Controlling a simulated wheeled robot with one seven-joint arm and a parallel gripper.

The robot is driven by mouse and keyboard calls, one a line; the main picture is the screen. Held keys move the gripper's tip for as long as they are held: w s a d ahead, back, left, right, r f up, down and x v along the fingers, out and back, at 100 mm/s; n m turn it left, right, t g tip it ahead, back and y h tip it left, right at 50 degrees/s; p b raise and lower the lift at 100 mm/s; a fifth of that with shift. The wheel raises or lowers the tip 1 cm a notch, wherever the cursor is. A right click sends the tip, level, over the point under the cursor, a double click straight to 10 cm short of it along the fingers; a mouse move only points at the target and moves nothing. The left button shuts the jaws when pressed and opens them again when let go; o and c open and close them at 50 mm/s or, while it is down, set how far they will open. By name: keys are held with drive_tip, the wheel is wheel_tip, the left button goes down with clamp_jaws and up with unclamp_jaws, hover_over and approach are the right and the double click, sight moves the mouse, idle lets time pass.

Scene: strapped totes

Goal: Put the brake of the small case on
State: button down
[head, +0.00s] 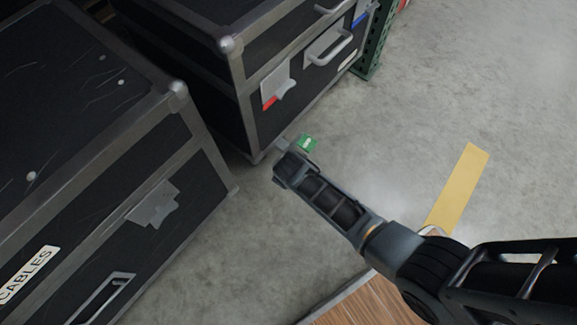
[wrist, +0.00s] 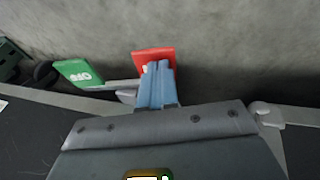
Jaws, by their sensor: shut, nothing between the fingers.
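A black case with grey metal edges (head: 245,100) stands at the top middle of the head view. At its near lower corner a green pedal (head: 307,142) sticks out over the floor. The wrist view shows this green pedal (wrist: 80,73), marked OFF, at the left, and a red pedal (wrist: 153,56) beside it. My gripper (head: 287,163) is down at this corner. Its fingers (wrist: 157,85) are shut and empty, in front of the red pedal and hiding part of it. I cannot tell whether they touch it. The red pedal is hidden in the head view.
Another black case (head: 90,150), labelled CABLES, stands at the left, with a narrow gap between the two. A green rack post (head: 375,45) stands behind the further case. Concrete floor with a yellow stripe (head: 458,185) is clear at the right.

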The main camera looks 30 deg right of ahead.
idle(0.4)
drive_tip(key=w+a+p+v, duration=0.1)
drive_tip(key=p+v, duration=0.8)
drive_tip(key=v, duration=0.4)
drive_tip(key=shift+r, duration=0.45)
drive_tip(key=shift+s, duration=0.15)
